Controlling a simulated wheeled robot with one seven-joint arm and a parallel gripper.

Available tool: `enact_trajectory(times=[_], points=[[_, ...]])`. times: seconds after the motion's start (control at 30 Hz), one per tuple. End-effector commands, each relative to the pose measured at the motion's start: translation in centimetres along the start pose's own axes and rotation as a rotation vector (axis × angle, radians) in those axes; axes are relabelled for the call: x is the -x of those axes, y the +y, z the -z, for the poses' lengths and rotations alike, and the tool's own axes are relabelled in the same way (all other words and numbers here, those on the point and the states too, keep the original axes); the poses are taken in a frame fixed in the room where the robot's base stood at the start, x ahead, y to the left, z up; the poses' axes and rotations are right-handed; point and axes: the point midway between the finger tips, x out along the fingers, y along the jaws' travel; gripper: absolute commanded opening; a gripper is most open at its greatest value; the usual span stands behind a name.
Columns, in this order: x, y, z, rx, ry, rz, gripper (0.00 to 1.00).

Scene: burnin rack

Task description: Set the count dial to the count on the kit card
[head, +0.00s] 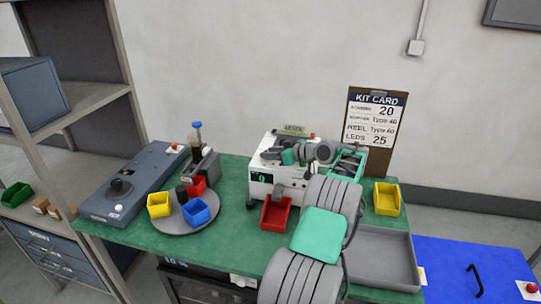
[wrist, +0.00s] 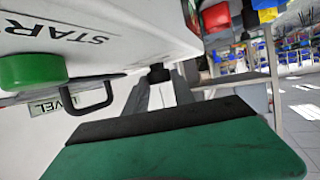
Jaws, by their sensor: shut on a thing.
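The kit card (head: 375,120) stands upright against the wall behind the bench; its large figures read 20, Type 40, Type 60 and LEDS 25, while some small labels are blurred. A white machine (head: 285,185) on the green bench has a small display (head: 262,177) with a green digit that looks like 0. In the wrist view my gripper (wrist: 160,95) has its grey fingers on either side of a small black knob (wrist: 158,73) on the white machine, shut on it. No label or scale shows on the knob. In the head view my arm hides part of the machine.
A green button (wrist: 32,70) by the word START and a black handle (wrist: 92,97) are close to my gripper. A red bin (head: 275,214) stands before the machine, a yellow bin (head: 387,198) right. A grey turntable (head: 185,224) with bins and a blue-grey box (head: 130,190) stand left.

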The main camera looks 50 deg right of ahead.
Motion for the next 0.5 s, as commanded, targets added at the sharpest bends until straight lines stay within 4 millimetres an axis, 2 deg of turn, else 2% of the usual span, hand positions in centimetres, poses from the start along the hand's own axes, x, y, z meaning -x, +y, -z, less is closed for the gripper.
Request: enact_trajectory(times=[0.43, 0.47, 0.5], points=[[0.13, 0.02, 0.16, 0.021, 0.000, 0.034, 0.00], [0.13, 0.02, 0.15, 0.021, 0.000, 0.034, 0.31], [0.13, 0.02, 0.15, 0.021, 0.000, 0.034, 0.34]])
